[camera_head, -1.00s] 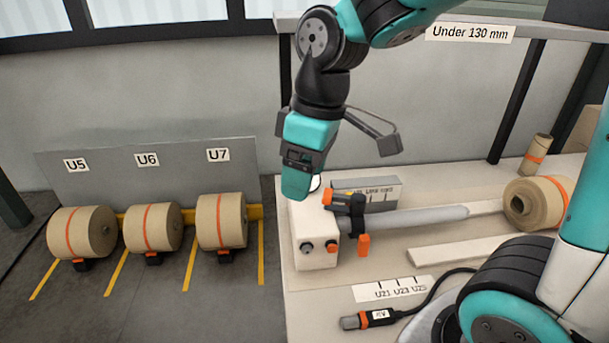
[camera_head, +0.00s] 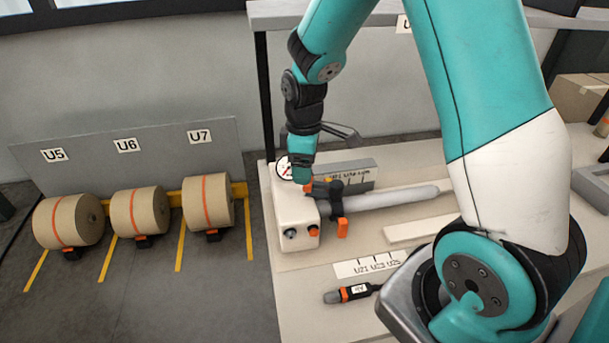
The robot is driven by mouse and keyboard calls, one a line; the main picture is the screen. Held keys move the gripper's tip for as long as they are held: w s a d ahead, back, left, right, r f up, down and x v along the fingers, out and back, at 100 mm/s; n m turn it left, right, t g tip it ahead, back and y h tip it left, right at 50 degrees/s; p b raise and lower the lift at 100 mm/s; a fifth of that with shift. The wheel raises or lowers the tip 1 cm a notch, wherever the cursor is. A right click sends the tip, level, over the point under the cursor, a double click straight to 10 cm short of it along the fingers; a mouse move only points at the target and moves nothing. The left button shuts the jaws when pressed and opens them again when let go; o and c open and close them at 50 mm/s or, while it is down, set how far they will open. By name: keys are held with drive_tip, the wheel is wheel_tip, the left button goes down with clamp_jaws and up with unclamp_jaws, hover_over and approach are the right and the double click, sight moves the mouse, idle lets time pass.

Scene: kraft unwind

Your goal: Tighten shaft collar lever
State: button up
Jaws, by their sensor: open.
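The black shaft collar (camera_head: 335,199) sits around the grey shaft (camera_head: 388,198), close to the white unwind box (camera_head: 293,207). An orange lever (camera_head: 342,228) hangs down on the collar's near side. Another orange part (camera_head: 308,187) shows at the collar's upper left, right by my gripper. My gripper (camera_head: 301,178) is open and points down just above and left of the collar, over the box's top edge. The fingertips are small and partly hidden, so I cannot tell whether they touch the orange part.
A grey block (camera_head: 347,172) stands behind the shaft. A label strip (camera_head: 367,264) and a black-and-orange tool (camera_head: 350,293) lie on the bench in front. Kraft rolls, such as the U7 roll (camera_head: 208,202), stand at left. My arm covers much of the right side.

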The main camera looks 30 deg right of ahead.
sight(324, 188)
drive_tip(key=shift+f, duration=2.1)
clamp_jaws()
